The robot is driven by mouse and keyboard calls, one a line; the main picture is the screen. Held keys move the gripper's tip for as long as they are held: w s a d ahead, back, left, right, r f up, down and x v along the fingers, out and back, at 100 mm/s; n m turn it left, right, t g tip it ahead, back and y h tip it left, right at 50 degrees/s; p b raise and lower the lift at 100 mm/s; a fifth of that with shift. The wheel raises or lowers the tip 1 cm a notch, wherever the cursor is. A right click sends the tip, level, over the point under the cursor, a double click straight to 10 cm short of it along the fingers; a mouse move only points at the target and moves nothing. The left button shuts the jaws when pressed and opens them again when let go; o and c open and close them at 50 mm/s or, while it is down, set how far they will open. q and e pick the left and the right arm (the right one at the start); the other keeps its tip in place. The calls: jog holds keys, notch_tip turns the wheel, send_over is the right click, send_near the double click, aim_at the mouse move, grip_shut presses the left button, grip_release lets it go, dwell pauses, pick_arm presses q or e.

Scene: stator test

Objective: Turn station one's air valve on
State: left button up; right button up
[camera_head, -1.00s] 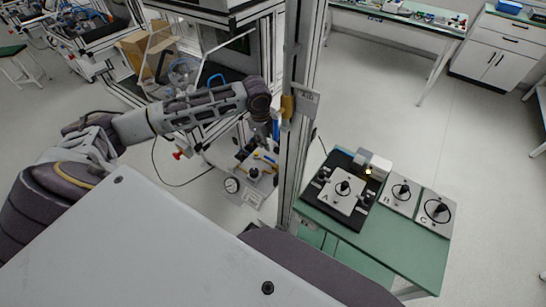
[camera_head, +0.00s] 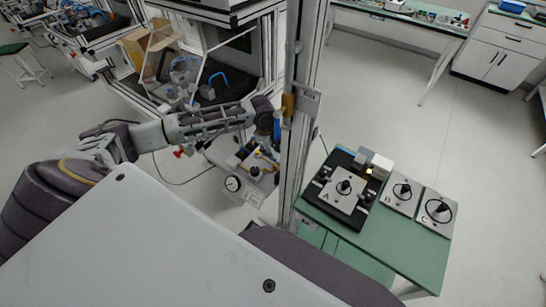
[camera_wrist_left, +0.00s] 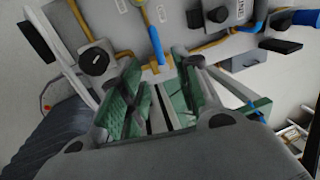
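A brass-coloured valve body (camera_head: 288,105) sits on the upright metal post, with a blue handle (camera_head: 277,131) hanging below it and a label plate beside it. My left arm reaches in from the left and ends close to this post; its fingers are hard to make out in the head view. In the left wrist view my left gripper (camera_wrist_left: 160,100) is open, with green pads apart and nothing between them. A blue lever (camera_wrist_left: 156,46) lies just beyond the fingertips; I cannot tell whether they touch. My right gripper is not in view.
A green table (camera_head: 420,252) at right bears a black fixture and plates marked A, B and C. A clear-walled enclosure stands behind my arm. The floor at right is open.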

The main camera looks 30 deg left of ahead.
pick_arm(q)
jog(key=shift+w+f, duration=0.2)
jog(key=shift+f, duration=0.8)
jog(key=shift+w+f, duration=0.2)
jog(key=shift+f, duration=0.8)
jog(key=shift+w+f, duration=0.2)
jog(key=shift+f, duration=0.8)
grip_shut()
